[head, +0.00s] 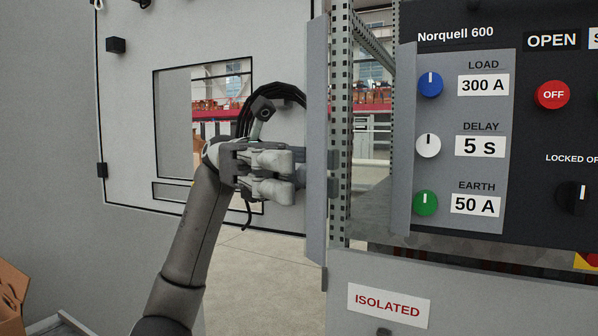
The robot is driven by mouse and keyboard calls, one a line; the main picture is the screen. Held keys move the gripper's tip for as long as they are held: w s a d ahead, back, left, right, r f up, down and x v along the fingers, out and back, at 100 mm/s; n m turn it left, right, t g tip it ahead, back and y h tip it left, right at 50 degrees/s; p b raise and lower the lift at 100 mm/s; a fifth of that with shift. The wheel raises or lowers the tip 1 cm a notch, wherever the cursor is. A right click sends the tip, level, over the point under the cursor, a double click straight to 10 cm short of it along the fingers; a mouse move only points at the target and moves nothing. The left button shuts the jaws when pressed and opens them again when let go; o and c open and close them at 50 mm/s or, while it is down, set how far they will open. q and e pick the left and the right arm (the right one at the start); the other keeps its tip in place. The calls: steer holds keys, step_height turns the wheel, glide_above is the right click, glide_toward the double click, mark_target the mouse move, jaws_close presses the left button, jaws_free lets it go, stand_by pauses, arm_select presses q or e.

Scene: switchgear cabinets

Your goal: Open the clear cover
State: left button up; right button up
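The Norquell 600 panel is at the right of the head view, with a lighter grey dial plate (480,130) bearing a blue, a white and a green knob. I cannot make out a clear cover's outline over it; a grey upright strip (404,140) runs along its left side. My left gripper (298,175) points right, well left of the dials, at a grey vertical edge (316,130) beside a perforated post. Its fingertips are partly hidden there, and I cannot tell whether they touch it or how wide they are apart. My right gripper is out of view.
A perforated metal post (340,120) stands between my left gripper and the dials. An open cabinet door with a window (130,130) is behind my arm. A grey front with an "ISOLATED" label (389,304) is below. A cardboard box (12,295) lies at lower left.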

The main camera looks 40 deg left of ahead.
arm_select(q)
steer(key=v, duration=1.2)
stand_by(0.8)
